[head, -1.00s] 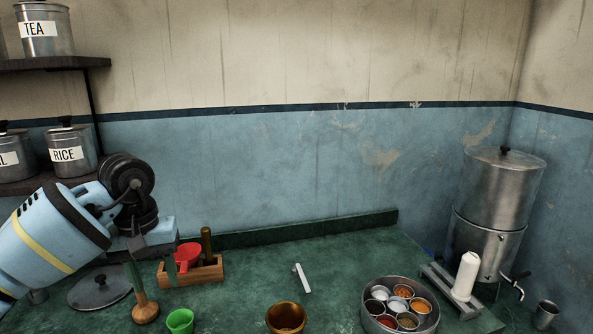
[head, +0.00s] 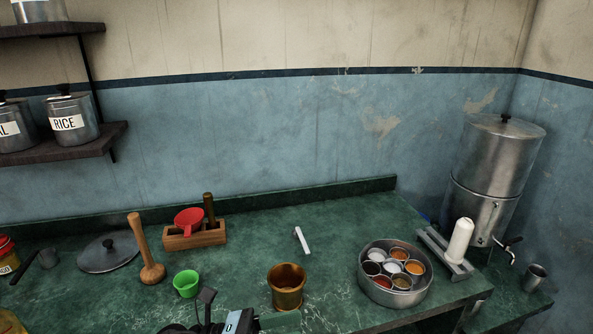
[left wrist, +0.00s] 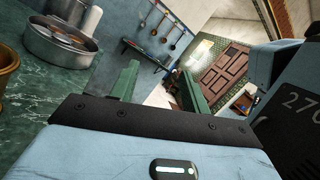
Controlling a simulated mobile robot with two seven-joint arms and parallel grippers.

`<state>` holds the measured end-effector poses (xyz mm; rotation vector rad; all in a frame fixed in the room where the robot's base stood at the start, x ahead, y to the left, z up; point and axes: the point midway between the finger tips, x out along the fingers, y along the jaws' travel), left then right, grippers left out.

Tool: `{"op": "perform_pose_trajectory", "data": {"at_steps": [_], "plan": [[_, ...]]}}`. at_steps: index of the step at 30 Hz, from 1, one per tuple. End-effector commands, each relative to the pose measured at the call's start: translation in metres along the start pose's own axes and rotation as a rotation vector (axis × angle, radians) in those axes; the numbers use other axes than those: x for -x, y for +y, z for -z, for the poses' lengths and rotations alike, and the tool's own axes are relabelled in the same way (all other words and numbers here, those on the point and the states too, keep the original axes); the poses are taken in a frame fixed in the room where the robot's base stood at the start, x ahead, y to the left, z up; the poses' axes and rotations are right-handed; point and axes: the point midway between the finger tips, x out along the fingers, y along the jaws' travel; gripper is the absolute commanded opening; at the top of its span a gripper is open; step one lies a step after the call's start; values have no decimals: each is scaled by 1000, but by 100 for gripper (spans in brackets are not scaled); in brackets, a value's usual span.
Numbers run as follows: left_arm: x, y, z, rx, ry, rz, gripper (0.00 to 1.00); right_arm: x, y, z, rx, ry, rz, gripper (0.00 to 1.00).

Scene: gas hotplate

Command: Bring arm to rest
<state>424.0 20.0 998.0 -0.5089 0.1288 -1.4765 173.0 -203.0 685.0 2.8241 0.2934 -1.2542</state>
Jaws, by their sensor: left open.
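My left gripper (left wrist: 158,92) shows in the left wrist view with its two green fingers apart and nothing between them. In the head view only part of my left arm and gripper (head: 270,321) shows, low at the bottom edge, in front of the brass pot (head: 287,288). The fingertips are not clear there. The pot's edge also shows at the left of the left wrist view (left wrist: 8,70). My right gripper is in neither view.
The green counter (head: 340,235) holds a round spice tin (head: 368,283), a green cup (head: 186,284), a wooden masher (head: 147,255), a lid (head: 108,252) and a wooden rack (head: 194,237). A steel water dispenser (head: 495,170) stands at right.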

Motion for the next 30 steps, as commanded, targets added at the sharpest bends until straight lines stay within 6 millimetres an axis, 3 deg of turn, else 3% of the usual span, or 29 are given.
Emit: {"op": "perform_pose_trajectory", "data": {"at_steps": [5,8,11,16,20,24,30], "plan": [[29,10,15,502,-330,-180,47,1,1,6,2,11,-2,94],[56,19,33,785,-518,-275,47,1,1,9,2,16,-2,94],[88,25,60,1067,-713,-367,47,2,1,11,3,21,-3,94],[150,20,127,1528,-1069,-519,47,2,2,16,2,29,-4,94],[198,-4,190,1853,-1372,-627,47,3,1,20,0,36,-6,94],[237,-42,250,2114,-1679,-720,47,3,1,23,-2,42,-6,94],[264,-86,298,2297,-1965,-794,47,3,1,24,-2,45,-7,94]]}}
